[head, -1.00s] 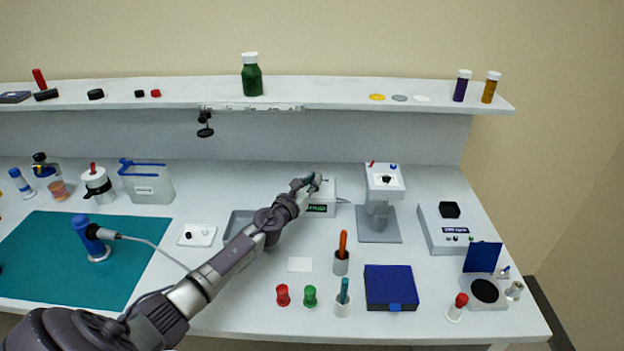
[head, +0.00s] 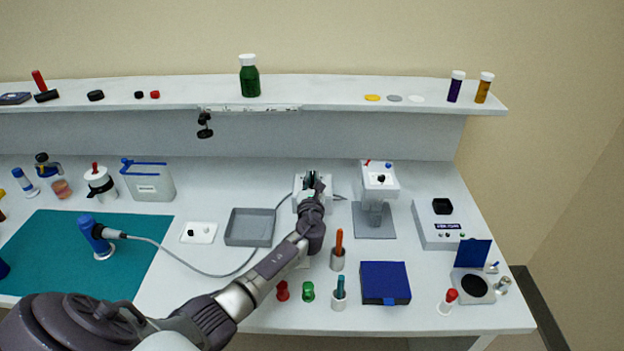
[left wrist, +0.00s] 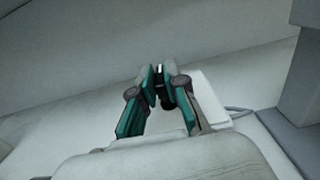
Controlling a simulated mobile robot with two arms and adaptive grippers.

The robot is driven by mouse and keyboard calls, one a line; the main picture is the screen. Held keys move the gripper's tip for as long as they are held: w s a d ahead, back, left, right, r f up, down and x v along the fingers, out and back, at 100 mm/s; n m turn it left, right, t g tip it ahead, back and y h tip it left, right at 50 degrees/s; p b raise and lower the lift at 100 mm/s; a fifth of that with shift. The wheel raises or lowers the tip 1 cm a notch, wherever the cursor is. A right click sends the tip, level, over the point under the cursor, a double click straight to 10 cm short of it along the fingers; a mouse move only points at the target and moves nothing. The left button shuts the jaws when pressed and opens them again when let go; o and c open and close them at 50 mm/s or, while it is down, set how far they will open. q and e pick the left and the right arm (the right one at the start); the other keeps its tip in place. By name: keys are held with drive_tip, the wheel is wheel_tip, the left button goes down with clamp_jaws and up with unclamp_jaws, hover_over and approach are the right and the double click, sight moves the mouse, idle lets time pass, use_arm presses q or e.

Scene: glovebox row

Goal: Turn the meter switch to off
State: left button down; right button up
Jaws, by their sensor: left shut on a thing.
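The meter (head: 299,186), a small white box with a cable on its right, stands at the middle back of the bench. My left gripper (head: 311,176) is over the meter and hides most of its top and front. In the left wrist view the left gripper's teal-lined fingers (left wrist: 160,80) are closed around a small dark knob (left wrist: 166,101), which looks like the meter switch. The meter's white case (left wrist: 213,113) shows behind and right of the fingers. The switch's setting is hidden by the fingers. My right gripper is in neither view.
A grey tray (head: 249,241) lies left of the meter. A white stand on a grey plate (head: 374,232) is close on its right. An orange-handled tool in a cup (head: 338,260), a blue box (head: 385,284) and red and green pegs stand in front.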

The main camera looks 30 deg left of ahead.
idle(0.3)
use_arm(q)
drive_tip(key=c, duration=1.2)
unclamp_jaws()
drive_tip(key=shift+s, duration=0.1)
drive_tip(key=v, duration=1.2)
drive_tip(key=shift+f, duration=0.1)
